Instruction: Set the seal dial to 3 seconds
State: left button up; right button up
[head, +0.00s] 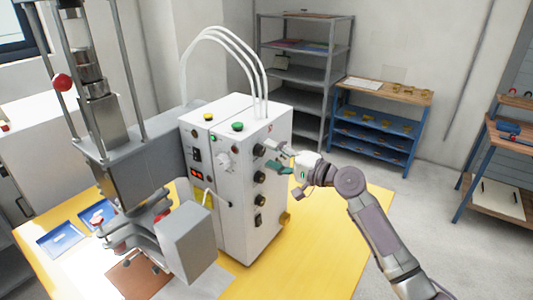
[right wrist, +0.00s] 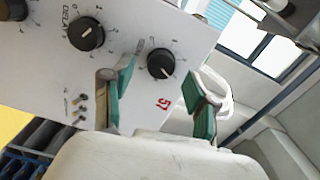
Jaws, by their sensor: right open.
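The white control box (head: 238,190) has a column of black dials on its right face. The top dial (head: 258,150), nearest the red 57, shows as a black knob (right wrist: 160,63) in the right wrist view. Its label is partly hidden by a finger, so I cannot fully read it, and its setting is too small to read. My right gripper (head: 273,158) is at this face; its green-padded fingers (right wrist: 163,92) are open, one on each side of that knob, not visibly gripping it. The DELAY dial (right wrist: 86,33) is beside it. My left gripper is out of view.
The box stands on a yellow table (head: 310,240) beside a grey press (head: 145,165). Blue trays (head: 62,240) lie at left. A metal shelf (head: 300,75) and blue rack (head: 375,125) stand behind. The floor at right is clear.

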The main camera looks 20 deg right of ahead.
jog(key=v, duration=0.9)
jog(key=shift+s+d, duration=0.25)
jog(key=shift+s, duration=0.05)
